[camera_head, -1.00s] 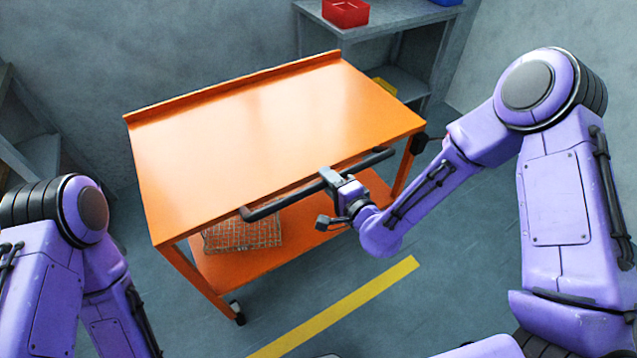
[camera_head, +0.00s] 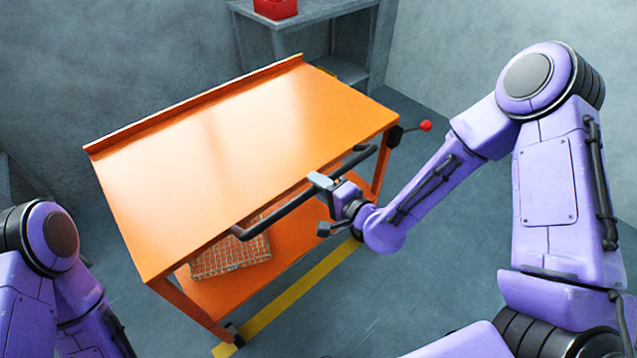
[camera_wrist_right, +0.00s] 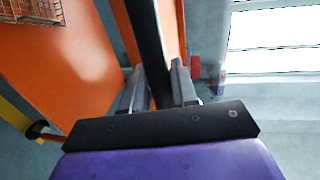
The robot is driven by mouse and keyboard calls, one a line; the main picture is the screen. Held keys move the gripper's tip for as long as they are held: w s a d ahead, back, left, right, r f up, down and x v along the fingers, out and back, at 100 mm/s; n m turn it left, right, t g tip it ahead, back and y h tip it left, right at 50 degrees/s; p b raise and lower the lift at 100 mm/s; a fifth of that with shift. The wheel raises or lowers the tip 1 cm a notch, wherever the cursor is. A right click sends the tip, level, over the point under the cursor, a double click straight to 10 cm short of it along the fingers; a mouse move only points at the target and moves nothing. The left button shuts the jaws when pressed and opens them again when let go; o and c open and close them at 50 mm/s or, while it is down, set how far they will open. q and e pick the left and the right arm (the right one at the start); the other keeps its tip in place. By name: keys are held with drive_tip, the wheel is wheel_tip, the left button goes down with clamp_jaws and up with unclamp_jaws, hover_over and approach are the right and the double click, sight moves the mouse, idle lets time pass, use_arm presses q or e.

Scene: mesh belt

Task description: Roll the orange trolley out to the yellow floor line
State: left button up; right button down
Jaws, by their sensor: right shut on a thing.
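The orange trolley (camera_head: 225,135) stands upright in front of me, with a flat top and a lower shelf (camera_head: 275,272). Its black handle bar (camera_head: 285,212) runs along the near side. My right gripper (camera_head: 325,182) is shut on this handle near its middle; the wrist view shows the fingers (camera_wrist_right: 157,88) on either side of the dark bar. The yellow floor line (camera_head: 300,288) runs along the trolley's near edge, and the near left wheel (camera_head: 233,333) is at the line. The far wheels are hidden. My left arm shows at the left edge, its gripper out of view.
A wire basket (camera_head: 228,258) lies on the lower shelf. A lever with a red knob (camera_head: 426,126) sticks out at the trolley's right end. A grey shelf unit (camera_head: 330,22) with a red bin (camera_head: 275,8) stands behind by the wall. The floor at right is open.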

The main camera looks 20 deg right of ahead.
drive_tip(key=shift+s, duration=0.2)
drive_tip(key=c, duration=1)
unclamp_jaws()
drive_tip(key=shift+w, duration=0.1)
drive_tip(key=p+v, duration=0.3)
drive_tip(key=v, duration=0.7)
drive_tip(key=shift+s+d, duration=0.15)
drive_tip(key=shift+s, duration=0.1)
